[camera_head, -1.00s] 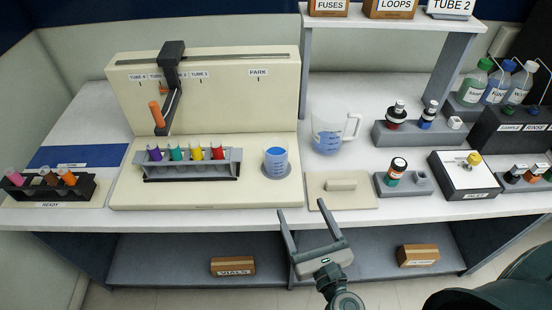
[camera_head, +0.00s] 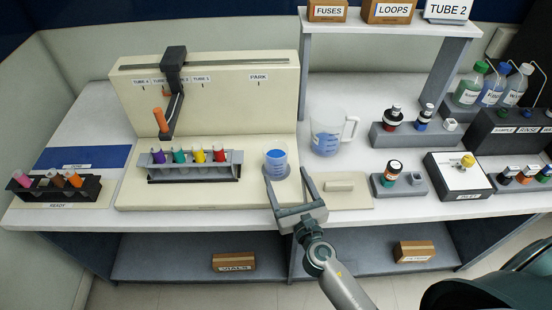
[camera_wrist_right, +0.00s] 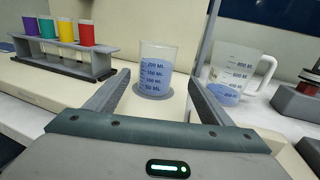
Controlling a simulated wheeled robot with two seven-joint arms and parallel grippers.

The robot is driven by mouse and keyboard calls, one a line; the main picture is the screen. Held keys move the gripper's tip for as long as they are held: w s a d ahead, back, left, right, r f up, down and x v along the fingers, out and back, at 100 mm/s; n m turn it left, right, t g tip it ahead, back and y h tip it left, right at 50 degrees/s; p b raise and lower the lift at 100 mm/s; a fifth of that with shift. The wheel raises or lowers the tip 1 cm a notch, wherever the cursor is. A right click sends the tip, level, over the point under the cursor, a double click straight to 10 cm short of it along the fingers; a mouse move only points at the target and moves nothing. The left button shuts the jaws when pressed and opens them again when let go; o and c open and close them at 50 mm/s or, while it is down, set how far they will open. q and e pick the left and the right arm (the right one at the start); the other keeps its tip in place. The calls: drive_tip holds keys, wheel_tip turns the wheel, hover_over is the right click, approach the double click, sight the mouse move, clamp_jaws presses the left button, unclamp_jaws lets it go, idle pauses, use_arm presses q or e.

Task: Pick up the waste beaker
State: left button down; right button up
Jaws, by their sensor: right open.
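A clear beaker (camera_head: 276,160) with blue liquid stands upright on a round grey pad on the cream instrument's base, right of the tube rack. In the right wrist view the beaker (camera_wrist_right: 155,70) shows volume marks up to 200 mL and stands ahead of the fingers, toward the left finger. My right gripper (camera_head: 287,185) is open and empty, its fingers pointing at the beaker from the front, the left fingertip close to it; I cannot tell if they touch. A larger jug (camera_head: 326,132) with a handle and blue liquid stands behind and to the right. My left gripper is not in view.
A rack of coloured tubes (camera_head: 194,168) stands left of the beaker. A cream board (camera_head: 345,200) with a raised block lies right of the gripper. The orange-tipped instrument arm (camera_head: 161,122) hangs behind the rack. Bottles and holders fill the right side.

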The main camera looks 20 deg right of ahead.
sight(279, 168)
drive_tip(key=shift+w, duration=0.2)
drive_tip(key=shift+w+a+r, duration=0.1)
drive_tip(key=shift+w+r, duration=0.1)
drive_tip(key=shift+w, duration=0.3)
drive_tip(key=w+p, duration=0.1)
drive_tip(key=w, duration=0.2)
drive_tip(key=shift+a, duration=0.2)
drive_tip(key=shift+w, duration=0.65)
drive_tip(key=c, duration=1.3)
